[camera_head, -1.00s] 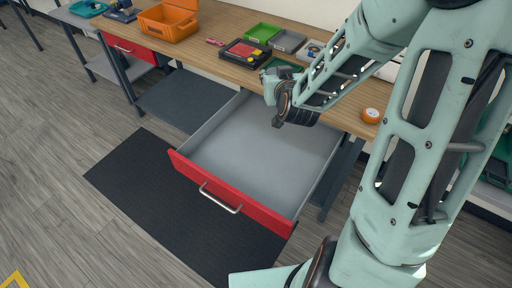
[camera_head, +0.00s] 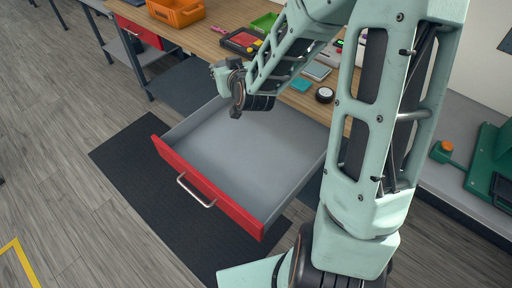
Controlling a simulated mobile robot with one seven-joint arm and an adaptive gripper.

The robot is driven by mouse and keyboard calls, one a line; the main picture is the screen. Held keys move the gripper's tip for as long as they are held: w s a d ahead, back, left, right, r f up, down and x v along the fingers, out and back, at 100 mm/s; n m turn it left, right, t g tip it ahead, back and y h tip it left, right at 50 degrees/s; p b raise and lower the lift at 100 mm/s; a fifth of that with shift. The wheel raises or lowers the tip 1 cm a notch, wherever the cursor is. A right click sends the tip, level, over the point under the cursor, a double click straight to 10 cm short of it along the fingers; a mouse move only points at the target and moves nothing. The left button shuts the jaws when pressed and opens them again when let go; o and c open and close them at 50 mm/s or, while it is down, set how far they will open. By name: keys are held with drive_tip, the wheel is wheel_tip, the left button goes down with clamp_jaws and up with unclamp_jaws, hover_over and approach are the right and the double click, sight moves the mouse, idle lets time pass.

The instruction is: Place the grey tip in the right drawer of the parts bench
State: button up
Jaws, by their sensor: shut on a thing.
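The right drawer (camera_head: 245,150) of the parts bench is pulled wide open, with a red front, a silver handle and a grey inside. The inside looks empty where I can see it. My gripper (camera_head: 236,112) is small and dark at the end of the pale green arm, above the back left part of the drawer and pointing down. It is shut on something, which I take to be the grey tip. The tip itself is too small or hidden to make out. My arm covers the drawer's back right corner.
A shut red drawer (camera_head: 138,32) is at the left. A dark mat (camera_head: 125,160) lies below. A green machine (camera_head: 485,155) stands right.

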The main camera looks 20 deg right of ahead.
drive_tip(key=a+f+n+y+b, duration=0.2)
drive_tip(key=a+f+b, duration=0.3)
drive_tip(key=a, duration=0.3)
drive_tip(key=a+f+n+g+y+b, duration=0.1)
drive_tip(key=a+f+n+y+b, duration=0.1)
drive_tip(key=a+f+b, duration=0.4)
drive_tip(key=a+f+n+g+y+b, duration=0.1)
drive_tip(key=a+f+b, duration=0.5)
drive_tip(key=a, duration=0.6)
drive_tip(key=shift+w+a+f+n+y, duration=0.1)
drive_tip(key=shift+a+f+n+y, duration=0.15)
drive_tip(key=shift+n+y, duration=0.35)
drive_tip(key=d+f, duration=0.4)
drive_tip(key=d, duration=0.5)
hover_over(201, 150)
drive_tip(key=shift+g, duration=0.3)
drive_tip(key=f, duration=0.2)
drive_tip(key=a+f, duration=0.1)
drive_tip(key=f, duration=0.1)
drive_tip(key=shift+f+b, duration=0.35)
drive_tip(key=shift+f, duration=0.05)
drive_tip(key=shift+d+f, duration=0.35)
drive_tip(key=shift+f, duration=0.05)
drive_tip(key=shift+d+f+b, duration=0.2)
drive_tip(key=shift+f+b, duration=0.3)
drive_tip(key=shift+f, duration=1.15)
drive_tip(key=shift+f, duration=0.15)
